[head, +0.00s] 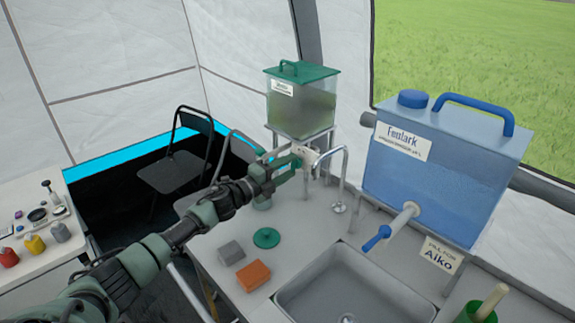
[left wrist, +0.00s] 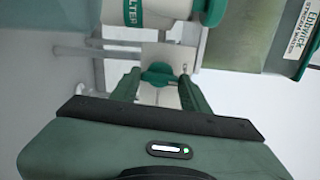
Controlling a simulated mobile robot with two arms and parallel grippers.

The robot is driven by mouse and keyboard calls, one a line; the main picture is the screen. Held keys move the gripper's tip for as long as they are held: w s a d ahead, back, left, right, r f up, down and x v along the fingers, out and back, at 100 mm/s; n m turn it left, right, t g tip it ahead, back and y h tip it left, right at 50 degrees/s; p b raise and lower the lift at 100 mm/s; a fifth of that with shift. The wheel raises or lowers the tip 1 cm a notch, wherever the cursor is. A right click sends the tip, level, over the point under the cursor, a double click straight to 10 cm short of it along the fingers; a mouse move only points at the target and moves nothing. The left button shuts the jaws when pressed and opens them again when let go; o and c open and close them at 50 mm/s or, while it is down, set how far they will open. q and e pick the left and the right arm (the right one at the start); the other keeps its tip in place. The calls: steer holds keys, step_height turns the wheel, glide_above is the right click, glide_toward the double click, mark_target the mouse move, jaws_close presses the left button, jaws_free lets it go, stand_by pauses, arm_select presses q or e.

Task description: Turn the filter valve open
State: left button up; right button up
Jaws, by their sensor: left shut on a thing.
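The filter tank (head: 302,108) is a clear box with a green lid, standing on a metal frame at the back of the counter. The green handle of the filter valve (left wrist: 160,74) shows in the left wrist view, between the two green fingers of my left gripper (left wrist: 158,86). In the head view my left gripper (head: 284,163) reaches to the valve below the tank and is shut on its handle. The fingers hide part of the handle, and I cannot tell how far it is turned. My right gripper is not in view.
A sink (head: 352,290) is in the counter's front, with a thin tap (head: 343,180) behind it. A blue water container (head: 440,165) stands at right. A grey block (head: 231,251), an orange sponge (head: 253,275) and a green disc (head: 266,238) lie left of the sink.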

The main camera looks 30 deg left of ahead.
arm_select(q)
steer(key=shift+a+n, duration=0.1)
steer(key=shift+n, duration=0.5)
steer(key=o, duration=1.4)
steer(key=shift+c, duration=0.2)
steer(key=shift+s+f, duration=0.1)
steer(key=shift+s, duration=0.2)
steer(key=b+v, duration=0.1)
steer(key=v, duration=0.6)
steer(key=shift+a, duration=0.15)
